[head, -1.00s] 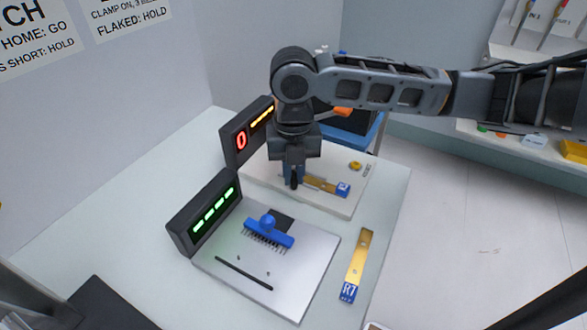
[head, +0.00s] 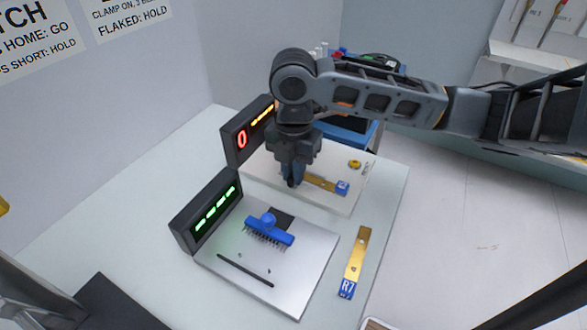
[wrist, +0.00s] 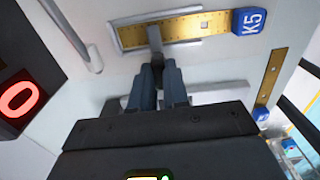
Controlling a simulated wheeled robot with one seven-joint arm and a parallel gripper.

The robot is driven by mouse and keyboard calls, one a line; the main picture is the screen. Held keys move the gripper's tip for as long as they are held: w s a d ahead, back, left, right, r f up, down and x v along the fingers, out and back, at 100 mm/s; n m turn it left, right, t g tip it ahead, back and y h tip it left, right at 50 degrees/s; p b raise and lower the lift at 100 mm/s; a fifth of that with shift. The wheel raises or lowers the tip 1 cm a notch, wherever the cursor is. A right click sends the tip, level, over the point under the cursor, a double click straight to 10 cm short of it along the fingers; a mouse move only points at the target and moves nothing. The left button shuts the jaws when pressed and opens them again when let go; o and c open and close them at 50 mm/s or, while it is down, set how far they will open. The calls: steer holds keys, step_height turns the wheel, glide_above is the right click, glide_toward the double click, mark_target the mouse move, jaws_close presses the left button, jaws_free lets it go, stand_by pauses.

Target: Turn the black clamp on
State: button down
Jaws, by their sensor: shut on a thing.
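My gripper (head: 291,178) points down at the left end of a brass strip (head: 322,184) on the rear white board (head: 340,209). The strip has a blue K5 tag (head: 342,188) at its right end. In the wrist view my fingers (wrist: 158,80) are close together on a narrow dark grey lever, apparently the black clamp (wrist: 155,40). The lever reaches across the brass strip (wrist: 185,28). The fingers hide its near end, and in the head view the gripper hides most of it.
A display with a red 0 (head: 241,139) stands left of my gripper. In front are a display with green bars (head: 214,210) and a plate (head: 300,285) with a blue comb (head: 268,230). A brass strip tagged R7 (head: 356,255) lies at right.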

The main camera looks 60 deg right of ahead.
stand_by(0.3)
steer(key=c, duration=1.1)
jaws_free()
steer(key=shift+r, duration=0.1)
step_height(320, 180, up, 8)
steer(key=shift+f, duration=0.15)
